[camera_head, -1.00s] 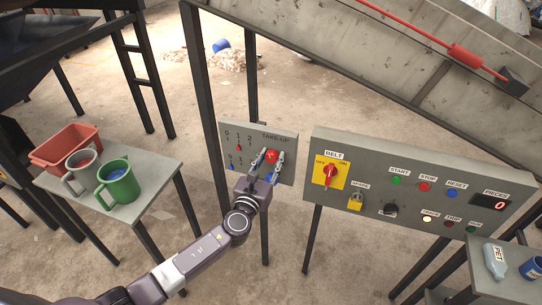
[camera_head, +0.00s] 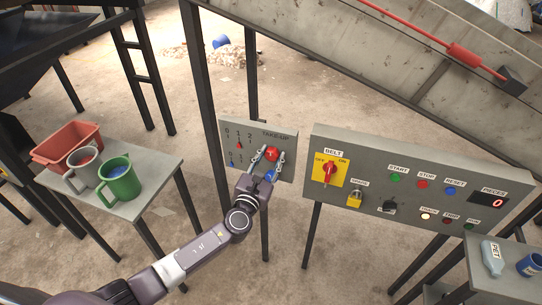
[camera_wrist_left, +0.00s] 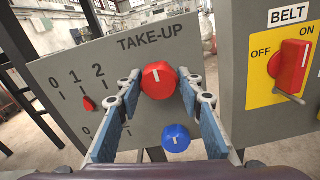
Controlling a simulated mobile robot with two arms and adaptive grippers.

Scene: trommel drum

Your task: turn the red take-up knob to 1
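The red take-up knob (camera_head: 271,154) is on the grey take-up panel (camera_head: 288,139). In the left wrist view the red knob (camera_wrist_left: 159,82) carries a white mark that points nearly straight up. My left gripper (camera_head: 271,156) is open in front of the panel, one finger on each side of the knob. In the left wrist view gaps show between the fingers (camera_wrist_left: 160,86) and the knob; I cannot tell how deep the tips reach. A red pointer (camera_wrist_left: 88,104) stands under the 1 of the upper 0-1-2 scale. My right gripper is not in view.
A blue knob (camera_wrist_left: 176,138) is just below the red one, between the fingers. The belt panel (camera_head: 320,193) with its red switch (camera_head: 329,173) is close to the right. A table (camera_head: 150,203) with mugs and a red bin stands left.

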